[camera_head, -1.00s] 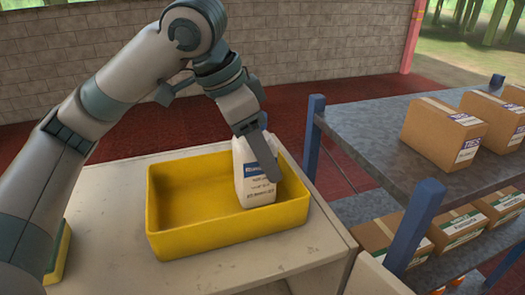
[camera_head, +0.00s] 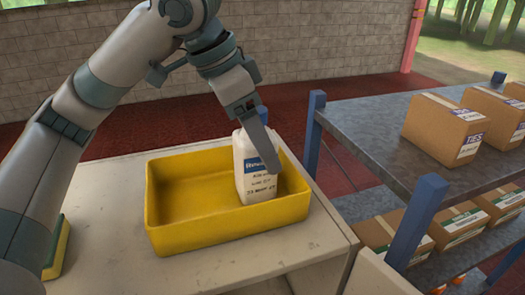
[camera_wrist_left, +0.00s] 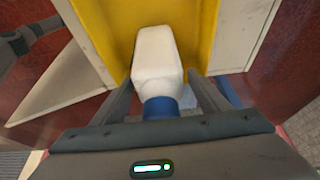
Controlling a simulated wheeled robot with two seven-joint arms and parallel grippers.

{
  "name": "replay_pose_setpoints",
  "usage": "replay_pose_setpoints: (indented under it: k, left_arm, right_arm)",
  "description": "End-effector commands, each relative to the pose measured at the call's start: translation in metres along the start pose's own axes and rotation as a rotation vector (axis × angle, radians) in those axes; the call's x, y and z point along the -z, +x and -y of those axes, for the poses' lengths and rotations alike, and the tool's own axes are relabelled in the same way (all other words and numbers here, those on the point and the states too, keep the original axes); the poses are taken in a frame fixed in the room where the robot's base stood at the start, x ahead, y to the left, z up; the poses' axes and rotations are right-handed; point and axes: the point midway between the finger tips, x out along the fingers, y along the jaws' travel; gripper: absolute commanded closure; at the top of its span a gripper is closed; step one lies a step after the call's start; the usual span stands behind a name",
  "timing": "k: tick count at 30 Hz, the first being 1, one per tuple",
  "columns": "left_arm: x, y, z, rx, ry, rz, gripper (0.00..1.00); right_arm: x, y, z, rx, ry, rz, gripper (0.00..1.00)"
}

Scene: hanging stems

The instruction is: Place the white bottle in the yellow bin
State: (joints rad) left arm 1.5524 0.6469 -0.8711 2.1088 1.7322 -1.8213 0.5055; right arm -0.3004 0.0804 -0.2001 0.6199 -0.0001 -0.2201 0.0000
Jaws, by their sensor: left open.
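The white bottle (camera_head: 252,165) with a blue cap (camera_head: 262,115) stands roughly upright inside the yellow bin (camera_head: 185,235), at its right end. Whether its base rests on the bin floor is hidden by the front wall. My left gripper (camera_head: 264,152) is at the bottle's upper part, one finger in front of it. In the left wrist view the open fingers (camera_wrist_left: 161,92) lie on either side of the bottle's neck and blue cap (camera_wrist_left: 160,107), with a gap visible around them. The white body (camera_wrist_left: 157,55) points into the bin. My right gripper is not in view.
The bin sits on a pale table (camera_head: 310,240). A grey metal shelf (camera_head: 370,125) with blue posts and several cardboard boxes (camera_head: 445,128) stands at the right. Another yellow and green object (camera_head: 56,248) is at the left edge. The bin's left half is empty.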

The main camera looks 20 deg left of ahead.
Motion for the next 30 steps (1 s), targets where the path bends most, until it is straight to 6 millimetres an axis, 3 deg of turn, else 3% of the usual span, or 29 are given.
replay_pose_setpoints:
  k: [9,18,30]
  left_arm:
    - [-0.001,-0.048,0.000,0.003,0.000,-0.003,0.31]
    - [-0.001,-0.089,0.000,0.001,0.000,-0.001,0.31]
    - [0.000,-0.101,0.000,0.000,0.001,0.000,0.31]
  right_arm:
    - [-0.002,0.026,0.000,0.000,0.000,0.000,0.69]
    - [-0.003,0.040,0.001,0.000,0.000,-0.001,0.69]
    - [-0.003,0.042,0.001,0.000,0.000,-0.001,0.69]
